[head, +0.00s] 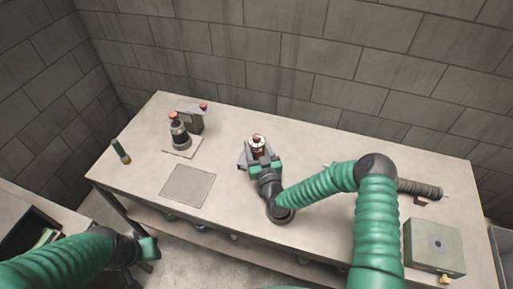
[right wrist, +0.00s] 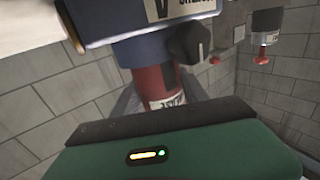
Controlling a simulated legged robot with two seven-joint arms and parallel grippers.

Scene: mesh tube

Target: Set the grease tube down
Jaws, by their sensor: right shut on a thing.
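My right gripper (head: 257,157) is shut on the grease tube (head: 257,142), which shows a red body and a pale top in the head view. It is over the middle of the table; I cannot tell if the tube touches the tabletop. In the right wrist view, the red tube (right wrist: 157,83) with a white label stands beyond the gripper's dark edge, with a blue part (right wrist: 150,25) above it. The fingers are mostly hidden there. My left gripper (head: 146,248) is low at the left, off the table's front edge; its jaws are too small to read.
A bare grey mat (head: 188,186) lies left of my right gripper. A green tube (head: 120,151) is at far left, a mesh tube (head: 420,188) and green box (head: 434,246) at right.

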